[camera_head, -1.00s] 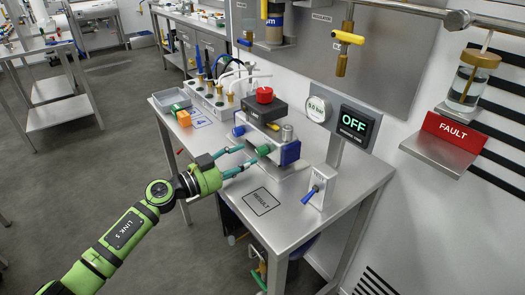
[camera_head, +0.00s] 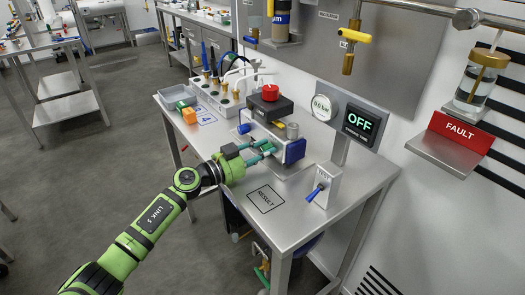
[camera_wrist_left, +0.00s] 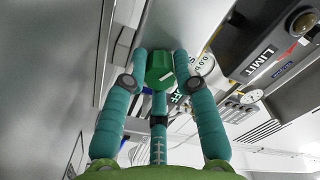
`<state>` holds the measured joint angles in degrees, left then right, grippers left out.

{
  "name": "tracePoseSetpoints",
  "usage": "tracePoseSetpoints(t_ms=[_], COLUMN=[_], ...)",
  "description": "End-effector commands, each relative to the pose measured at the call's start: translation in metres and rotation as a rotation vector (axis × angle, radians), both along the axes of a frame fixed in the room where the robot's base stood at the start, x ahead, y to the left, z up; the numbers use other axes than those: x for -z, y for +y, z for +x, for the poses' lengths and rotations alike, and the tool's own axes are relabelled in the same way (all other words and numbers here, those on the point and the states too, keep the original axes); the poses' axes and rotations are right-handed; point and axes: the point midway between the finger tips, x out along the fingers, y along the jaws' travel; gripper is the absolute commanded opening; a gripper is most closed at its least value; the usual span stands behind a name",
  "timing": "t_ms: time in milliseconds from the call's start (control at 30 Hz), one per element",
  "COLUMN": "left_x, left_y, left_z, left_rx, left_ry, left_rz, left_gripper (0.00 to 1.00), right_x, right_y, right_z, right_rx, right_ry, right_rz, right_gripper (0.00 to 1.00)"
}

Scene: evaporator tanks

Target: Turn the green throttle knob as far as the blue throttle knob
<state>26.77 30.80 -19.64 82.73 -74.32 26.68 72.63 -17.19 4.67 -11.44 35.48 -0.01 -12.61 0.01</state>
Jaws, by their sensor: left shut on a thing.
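The green throttle knob (camera_head: 267,147) sticks out from the front of the device on the steel table. In the left wrist view it is a faceted green knob (camera_wrist_left: 160,67) between my fingertips. My left gripper (camera_head: 264,150) is shut on it, with teal fingers on both sides (camera_wrist_left: 161,60). The blue throttle knob (camera_head: 244,128) sits on the same device, farther left, with nothing touching it. The fingers partly cover the green knob in the head view, and I cannot read either knob's angle. My right gripper is not in view.
The device has a red top knob (camera_head: 270,92) and a blue block (camera_head: 294,151) on its right. A round gauge (camera_head: 322,107), an OFF display (camera_head: 359,122) and a blue-handled switch (camera_head: 315,194) stand to the right. The RESULT square (camera_head: 265,199) is bare.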

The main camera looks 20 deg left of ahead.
Motion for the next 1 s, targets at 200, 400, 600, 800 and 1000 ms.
tracePoseSetpoints(t_ms=[200,400,600,800,1000], left_x=[-0.0025,-0.003,-0.0035,-0.0041,-0.0046], left_y=[-0.0014,-0.0016,-0.0018,-0.0021,-0.0026], left_z=[-0.0002,-0.0002,-0.0003,-0.0004,-0.0005], left_rx=[0.004,0.005,0.004,0.005,0.005], left_ry=[-0.005,-0.01,-0.018,-0.044,-0.112], left_rz=[0.0,0.005,0.014,0.046,0.133], left_gripper=[0.0,0.0,0.0,0.0,0.0], right_x=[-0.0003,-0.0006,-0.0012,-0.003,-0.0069], right_y=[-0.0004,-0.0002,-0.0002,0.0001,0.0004], right_z=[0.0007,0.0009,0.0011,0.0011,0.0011], right_rx=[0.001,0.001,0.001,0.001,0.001], right_ry=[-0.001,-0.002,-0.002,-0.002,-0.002], right_rz=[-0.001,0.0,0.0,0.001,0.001], right_gripper=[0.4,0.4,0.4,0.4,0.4])
